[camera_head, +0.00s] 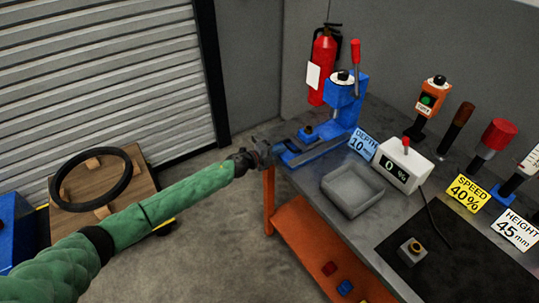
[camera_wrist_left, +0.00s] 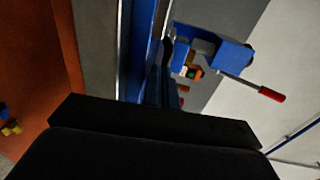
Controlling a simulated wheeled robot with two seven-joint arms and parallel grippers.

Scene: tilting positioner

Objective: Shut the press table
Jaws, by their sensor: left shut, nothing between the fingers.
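The blue press (camera_head: 343,112) stands at the workbench's back left corner, its red-tipped lever (camera_head: 355,55) upright. Its low blue base (camera_head: 318,151) runs toward the bench's left edge, with a small dark-topped blue block (camera_head: 308,133) beside it. I cannot clearly tell the sliding table from the base. My left gripper (camera_head: 264,152) is shut and empty, at the base's left end; whether it touches is unclear. In the left wrist view the press head (camera_wrist_left: 215,48) and blue rail (camera_wrist_left: 135,60) lie beyond the dark gripper body, which hides the near part. My right gripper is not in view.
On the bench (camera_head: 400,228) are a grey tray (camera_head: 352,188), a white counter box (camera_head: 402,165), several signs and a black mat (camera_head: 440,265). An orange shelf (camera_head: 325,255) is below. A wooden crate with a black ring (camera_head: 62,192) stands left. Floor between is clear.

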